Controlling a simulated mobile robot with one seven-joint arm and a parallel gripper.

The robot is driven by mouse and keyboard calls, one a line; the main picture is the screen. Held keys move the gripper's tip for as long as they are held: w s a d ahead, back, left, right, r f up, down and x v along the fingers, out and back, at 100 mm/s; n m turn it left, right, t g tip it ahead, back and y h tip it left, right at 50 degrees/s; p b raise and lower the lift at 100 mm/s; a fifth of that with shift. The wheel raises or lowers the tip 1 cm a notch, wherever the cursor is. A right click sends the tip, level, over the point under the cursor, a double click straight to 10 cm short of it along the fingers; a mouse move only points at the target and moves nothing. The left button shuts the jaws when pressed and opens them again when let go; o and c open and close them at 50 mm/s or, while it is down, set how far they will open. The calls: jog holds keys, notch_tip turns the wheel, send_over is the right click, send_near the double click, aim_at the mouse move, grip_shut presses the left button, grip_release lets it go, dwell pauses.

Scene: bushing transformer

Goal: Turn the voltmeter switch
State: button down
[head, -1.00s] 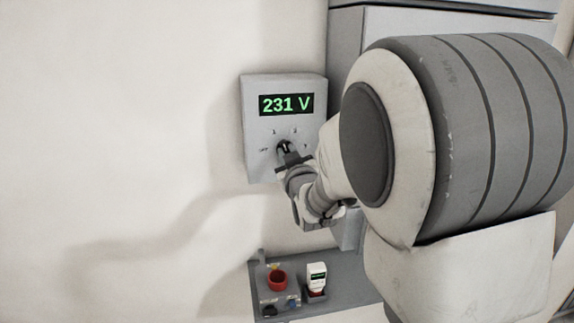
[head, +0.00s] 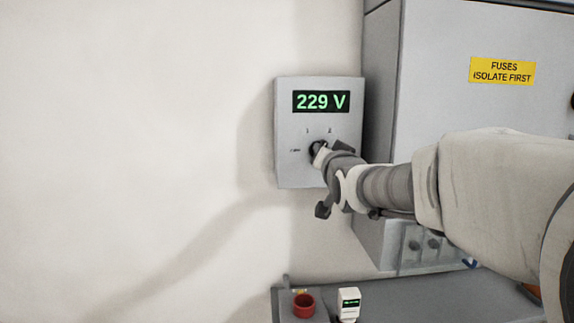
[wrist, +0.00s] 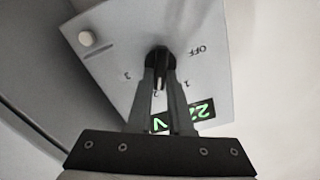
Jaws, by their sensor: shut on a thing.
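The voltmeter (head: 285,165) is a light grey box on the wall in the head view, its green display (head: 321,101) reading 229 V. Its black switch knob (head: 317,147) sits below the display, with marks OFF, 1 and 2 showing around it. My gripper (head: 321,154) covers the knob's right side and the area beyond. In the wrist view, the panel (wrist: 205,20) appears turned over, with OFF, 1, 2 and 3 around the knob (wrist: 160,57). My gripper (wrist: 161,75) is shut on the knob there, a finger on each side. The fingers partly hide the display and the pointer's exact direction.
A large grey cabinet (head: 440,40) with a yellow "FUSES ISOLATE FIRST" label (head: 503,70) stands right of the voltmeter. Below is a grey shelf (head: 400,300) with a red cup-like part (head: 303,305) and a small white meter (head: 348,301). The wall at left is clear.

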jog(key=shift+m, duration=0.4)
jog(key=c, duration=0.8)
grip_release()
jog(key=shift+b, duration=0.3)
jog(key=s+b, duration=0.1)
jog(key=s, duration=1.6)
jog(key=shift+s, duration=0.2)
jog(key=shift+f, duration=0.1)
